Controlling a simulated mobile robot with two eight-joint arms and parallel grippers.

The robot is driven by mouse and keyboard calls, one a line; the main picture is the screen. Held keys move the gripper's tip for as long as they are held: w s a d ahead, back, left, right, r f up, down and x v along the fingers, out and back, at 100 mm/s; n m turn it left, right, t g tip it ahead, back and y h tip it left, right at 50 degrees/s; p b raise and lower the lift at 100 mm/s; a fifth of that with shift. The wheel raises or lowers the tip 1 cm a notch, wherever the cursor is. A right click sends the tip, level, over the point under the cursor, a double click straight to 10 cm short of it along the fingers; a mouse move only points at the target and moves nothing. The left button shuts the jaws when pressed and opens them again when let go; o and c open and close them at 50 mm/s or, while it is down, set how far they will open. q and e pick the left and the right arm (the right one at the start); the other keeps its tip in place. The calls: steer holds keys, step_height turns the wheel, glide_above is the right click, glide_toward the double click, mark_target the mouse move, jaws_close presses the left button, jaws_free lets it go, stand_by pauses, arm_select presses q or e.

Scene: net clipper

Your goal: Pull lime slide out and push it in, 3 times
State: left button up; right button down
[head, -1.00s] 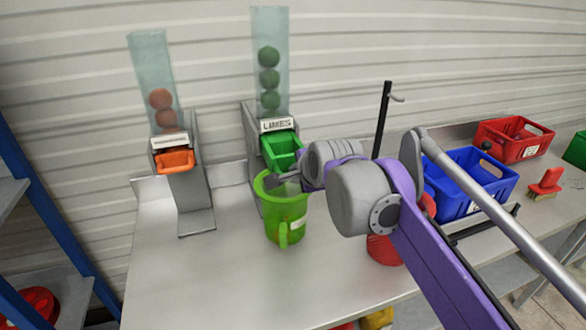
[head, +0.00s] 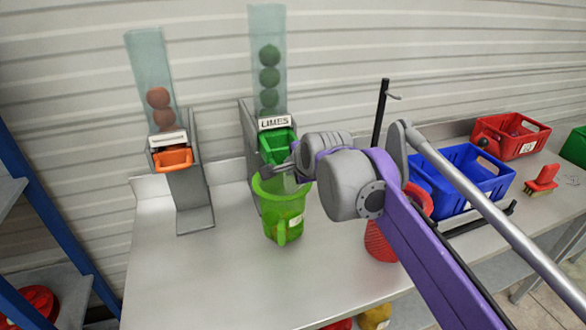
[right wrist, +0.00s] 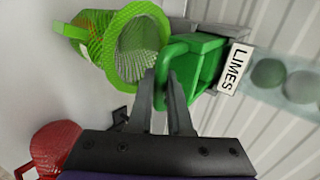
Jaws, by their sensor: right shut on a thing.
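The lime dispenser is a grey stand with a clear tube (head: 268,30) holding several green balls and a LIMES label (head: 275,122). Its green slide (head: 276,143) juts from the front below the label. It also shows in the right wrist view (right wrist: 205,62). My right gripper (right wrist: 163,88) is shut on the front handle of the slide, one finger on each side. In the head view the gripper (head: 284,170) is just above the rim of a green mesh cup (head: 284,212), which stands below the slide. My left gripper is out of view.
An orange-ball dispenser with an orange slide (head: 173,159) stands to the left. A red mesh cup (head: 379,245) is partly behind my right arm. A blue crate (head: 470,178), a red crate (head: 512,135) and a red brush (head: 542,178) are at right.

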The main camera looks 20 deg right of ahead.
steer(key=w+p, duration=0.2)
steer(key=w, duration=0.6)
steer(key=shift+w+a, duration=0.15)
steer(key=shift+w, duration=0.1)
steer(key=shift+s+r, duration=0.15)
steer(key=shift+s, duration=0.05)
stand_by(0.6)
steer(key=s, duration=1)
steer(key=shift+d, duration=0.2)
stand_by(0.4)
stand_by(0.5)
